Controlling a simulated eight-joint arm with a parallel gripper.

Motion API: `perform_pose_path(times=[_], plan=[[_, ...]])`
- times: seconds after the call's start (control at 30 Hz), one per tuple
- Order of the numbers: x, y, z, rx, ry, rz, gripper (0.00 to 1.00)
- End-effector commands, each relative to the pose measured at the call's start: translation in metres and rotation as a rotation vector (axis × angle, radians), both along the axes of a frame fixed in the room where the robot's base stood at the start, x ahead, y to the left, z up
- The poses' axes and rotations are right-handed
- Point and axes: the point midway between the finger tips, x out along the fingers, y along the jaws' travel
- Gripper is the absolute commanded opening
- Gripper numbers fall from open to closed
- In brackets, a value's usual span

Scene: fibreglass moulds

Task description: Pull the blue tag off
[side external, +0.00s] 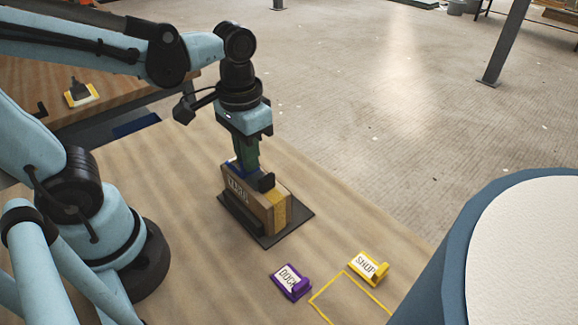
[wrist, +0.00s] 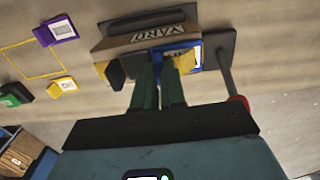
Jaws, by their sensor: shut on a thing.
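The blue tag (wrist: 182,58) lies on the top of a cardboard box (wrist: 125,45) marked YARD. In the side view only a little blue of the tag (side external: 234,168) shows beside the fingers. My gripper (wrist: 159,72) points down at the box top, its green fingers close together and shut on the near edge of the blue tag. The fingertips are partly hidden in the side view (side external: 246,168). The box (side external: 257,207) has a yellow band at one end and a black block on its top, beside the fingers.
The box stands on a dark plate (side external: 302,214). A purple DOCK tag (side external: 291,283), a yellow SHOP tag (side external: 368,267) and a yellow outline (side external: 330,290) lie in front. A large blue drum (side external: 440,270) stands at right. The wrist view shows a red-ended rod (wrist: 238,100) nearby.

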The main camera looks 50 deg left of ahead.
Motion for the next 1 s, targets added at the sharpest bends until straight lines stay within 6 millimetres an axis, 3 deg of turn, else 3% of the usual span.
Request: perform_pose_path(times=[1.0], plan=[[0.0003,-0.0001,0.0104,0.0,0.0,0.0,0.0]])
